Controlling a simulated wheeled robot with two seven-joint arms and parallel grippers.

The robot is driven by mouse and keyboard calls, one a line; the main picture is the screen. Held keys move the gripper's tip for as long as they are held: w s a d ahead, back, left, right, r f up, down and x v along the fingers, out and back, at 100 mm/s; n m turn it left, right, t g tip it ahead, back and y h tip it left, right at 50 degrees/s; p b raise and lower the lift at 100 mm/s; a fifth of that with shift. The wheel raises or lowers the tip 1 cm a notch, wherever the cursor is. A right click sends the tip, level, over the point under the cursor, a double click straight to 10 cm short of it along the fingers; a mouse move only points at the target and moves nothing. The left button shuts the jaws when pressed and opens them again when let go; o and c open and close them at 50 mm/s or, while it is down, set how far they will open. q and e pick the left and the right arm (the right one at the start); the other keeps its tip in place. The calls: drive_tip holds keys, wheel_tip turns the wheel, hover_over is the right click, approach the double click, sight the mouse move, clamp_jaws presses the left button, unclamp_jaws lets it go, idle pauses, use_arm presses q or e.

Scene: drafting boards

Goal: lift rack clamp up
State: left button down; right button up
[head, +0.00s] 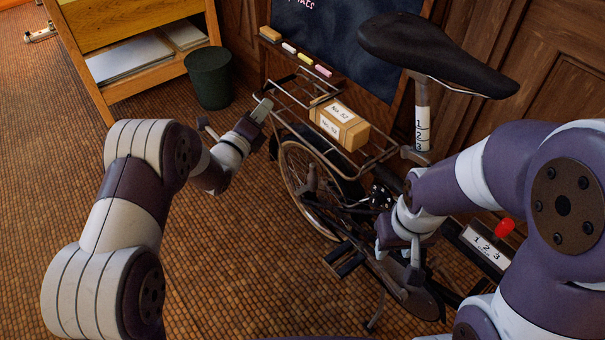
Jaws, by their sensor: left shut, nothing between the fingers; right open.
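A bicycle stands in front of me with a wire rear rack (372,162) behind its black saddle (437,52). A tan parcel (339,123) with white labels lies on the rack. Thin metal bars of what looks like the rack clamp (296,88) show at the rack's left end, beside the parcel. I cannot tell exactly how far the clamp is raised. My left gripper (263,107) is shut and empty at the left end of the rack; whether it touches the bars is unclear. My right gripper (399,249) is open and points down near the pedals, below the saddle.
A chalkboard (335,40) with an eraser and chalks on its ledge stands behind the bicycle. A dark green bin (209,78) and a wooden shelf unit (140,62) stand at the back left. A box with a red knob (504,228) is at right. The left floor is free.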

sight(300, 136)
use_arm(q)
drive_tip(key=shift+s+d+f+m+h+b, duration=1.65)
drive_tip(key=shift+s+f+m+h+b, duration=0.75)
drive_tip(key=shift+f+m+h+b, duration=2.55)
drive_tip(key=w+d+r, duration=0.1)
drive_tip(key=w+d+r+m+y+b, duration=0.1)
drive_tip(key=w+d, duration=0.1)
drive_tip(key=w+d+r+m+b, duration=0.1)
drive_tip(key=w+d, duration=0.1)
drive_tip(key=shift+w+d+r+t+y, duration=0.1)
drive_tip(key=shift+w+r+t+y, duration=0.1)
drive_tip(key=shift+t+y, duration=0.1)
drive_tip(key=shift+w+d+r, duration=0.3)
drive_tip(key=shift+d+r, duration=0.05)
drive_tip(key=shift+r, duration=0.1)
use_arm(e)
wheel_tip(300, 136, down, 17)
use_arm(q)
drive_tip(key=shift+r, duration=0.1)
use_arm(e)
drive_tip(key=shift+r, duration=0.15)
